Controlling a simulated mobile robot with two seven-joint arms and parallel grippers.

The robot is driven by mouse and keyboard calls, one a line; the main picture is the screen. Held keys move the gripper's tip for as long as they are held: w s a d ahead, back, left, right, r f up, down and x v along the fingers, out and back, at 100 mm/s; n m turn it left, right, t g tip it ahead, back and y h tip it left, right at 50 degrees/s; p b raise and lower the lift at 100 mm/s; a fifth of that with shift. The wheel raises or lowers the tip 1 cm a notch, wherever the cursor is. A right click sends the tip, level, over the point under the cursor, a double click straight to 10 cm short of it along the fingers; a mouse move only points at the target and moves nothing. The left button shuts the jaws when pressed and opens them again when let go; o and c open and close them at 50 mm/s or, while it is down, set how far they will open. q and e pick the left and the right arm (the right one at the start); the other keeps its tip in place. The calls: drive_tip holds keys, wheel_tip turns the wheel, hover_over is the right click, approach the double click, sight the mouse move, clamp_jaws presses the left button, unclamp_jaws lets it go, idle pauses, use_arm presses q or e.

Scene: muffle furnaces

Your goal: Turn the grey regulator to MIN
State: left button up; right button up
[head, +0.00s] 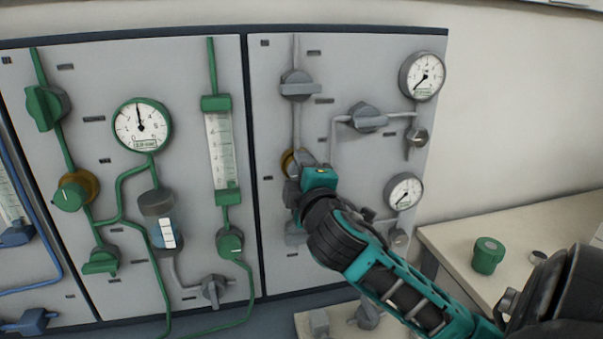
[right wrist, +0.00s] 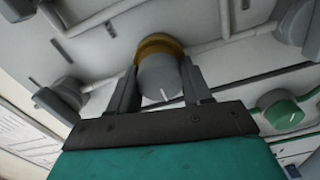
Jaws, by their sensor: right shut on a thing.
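The grey regulator (right wrist: 160,76) is a round grey knob with a brass-coloured collar (right wrist: 158,45) on the right-hand grey panel. In the right wrist view it sits between the two fingers of my right gripper (right wrist: 162,84), which is shut on it. A short white mark shows on the knob's face; the scale words cannot be read. In the head view my right gripper (head: 303,178) is up against the panel and hides most of the regulator; only part of the brass collar (head: 288,161) shows. My left gripper is not in view.
Grey valve handles (head: 297,84) and (head: 368,117) and two gauges, upper (head: 421,76) and lower (head: 404,191), surround my right gripper on this panel. The left panel has a green regulator (head: 70,196) and green pipes. A pale bench (head: 450,238) with a green knob (head: 488,256) stands at right.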

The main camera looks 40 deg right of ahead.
drive_tip(key=o, duration=1.1)
drive_tip(key=shift+c, duration=0.2)
